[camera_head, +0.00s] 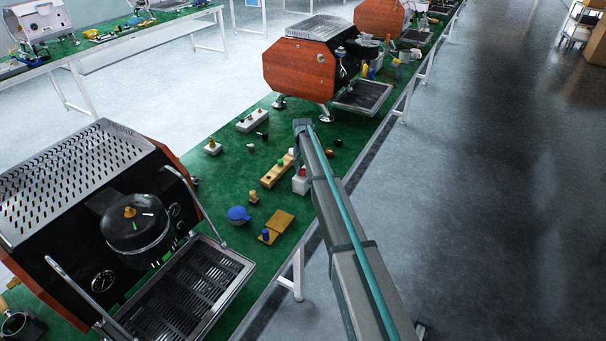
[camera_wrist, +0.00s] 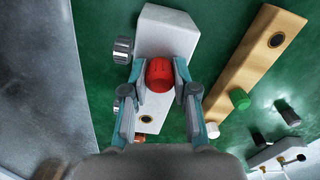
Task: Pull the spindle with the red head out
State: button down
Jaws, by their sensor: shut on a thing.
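The red head (camera_wrist: 159,76) of the spindle shows in the wrist view between the two fingers. My gripper (camera_wrist: 160,72) is shut on it, with a fingertip on either side. A white block (camera_wrist: 168,30) lies under the red head, with a dark brass-rimmed hole near its lower end. The spindle's shaft is hidden beneath the head, so I cannot tell how deep it sits in the block. My gripper is not clear there.
A wooden block (camera_wrist: 245,70) with a hole lies to the right in the wrist view, with a green knob (camera_wrist: 240,98) by it. A ribbed metal knob (camera_wrist: 123,50) is close to the white block's left side. Coffee machines (camera_head: 318,62) stand on the green table.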

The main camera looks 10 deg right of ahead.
aim_at(303, 169)
jog(key=shift+r+p, duration=0.35)
jog(key=shift+r, duration=0.8)
dwell(1.1)
jog(key=shift+r+p, duration=0.4)
jog(key=shift+r, duration=0.95)
jog(key=shift+r, duration=0.15)
jog(key=shift+r+p, duration=0.5)
jog(key=shift+r, duration=0.9)
